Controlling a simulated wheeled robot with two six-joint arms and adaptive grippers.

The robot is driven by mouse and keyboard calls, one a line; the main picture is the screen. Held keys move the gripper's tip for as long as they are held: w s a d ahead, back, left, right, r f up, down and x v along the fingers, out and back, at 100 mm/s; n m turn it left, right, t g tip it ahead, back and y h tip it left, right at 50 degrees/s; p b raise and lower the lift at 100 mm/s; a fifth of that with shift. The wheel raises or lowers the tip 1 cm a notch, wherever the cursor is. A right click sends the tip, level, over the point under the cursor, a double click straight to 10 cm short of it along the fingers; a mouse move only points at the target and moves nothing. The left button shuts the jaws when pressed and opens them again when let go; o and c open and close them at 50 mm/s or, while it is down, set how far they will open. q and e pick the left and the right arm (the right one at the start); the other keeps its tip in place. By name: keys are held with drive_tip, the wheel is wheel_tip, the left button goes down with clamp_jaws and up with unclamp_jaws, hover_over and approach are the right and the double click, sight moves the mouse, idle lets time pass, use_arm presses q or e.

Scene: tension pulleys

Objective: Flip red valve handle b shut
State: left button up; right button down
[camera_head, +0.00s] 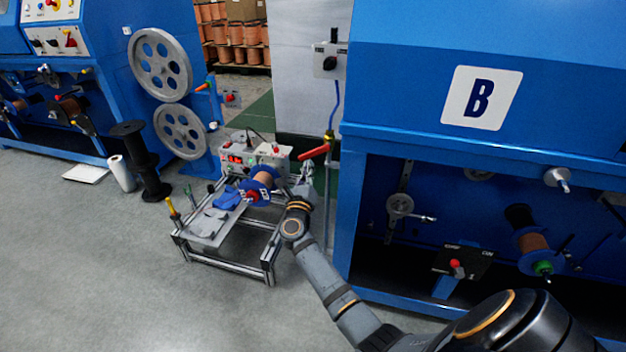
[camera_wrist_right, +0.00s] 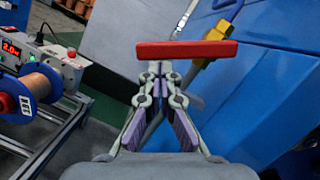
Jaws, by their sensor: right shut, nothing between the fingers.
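The red valve handle (camera_head: 314,152) sticks out to the left from a thin upright pipe beside the blue machine marked B, sloping slightly down to the left. In the right wrist view the red handle (camera_wrist_right: 187,50) lies nearly level across the picture, with a yellow valve body (camera_wrist_right: 215,48) behind its right part. My right gripper (camera_head: 308,166) is at the handle's left part, just below it. In the right wrist view its fingertips (camera_wrist_right: 160,68) are together and empty, right at the handle's lower edge; I cannot tell whether they touch. My left gripper is not in view.
A low metal-frame cart (camera_head: 268,268) with a copper spool (camera_head: 264,179) and a control box (camera_head: 258,153) stands left of my right arm. The blue machine B (camera_head: 420,150) is close on the right. Floor (camera_head: 110,260) is clear at the front left.

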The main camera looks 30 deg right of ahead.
sight(299, 157)
drive_tip(key=shift+w+a+r, duration=0.25)
drive_tip(key=shift+w+r, duration=0.05)
drive_tip(key=shift+r, duration=0.15)
drive_tip(key=shift+w+a+r, duration=0.2)
drive_tip(key=shift+w+r, duration=0.05)
drive_tip(key=shift+r, duration=0.15)
drive_tip(key=shift+w+a+r+p, duration=0.25)
drive_tip(key=shift+w+r+p, duration=0.05)
drive_tip(key=shift+r+p, duration=0.25)
drive_tip(key=shift+w+a+r, duration=0.15)
drive_tip(key=shift+r, duration=0.25)
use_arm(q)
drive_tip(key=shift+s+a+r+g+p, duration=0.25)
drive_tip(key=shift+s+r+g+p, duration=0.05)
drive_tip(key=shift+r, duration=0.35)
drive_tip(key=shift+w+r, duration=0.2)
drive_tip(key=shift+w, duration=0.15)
use_arm(e)
drive_tip(key=shift+r, duration=0.1)
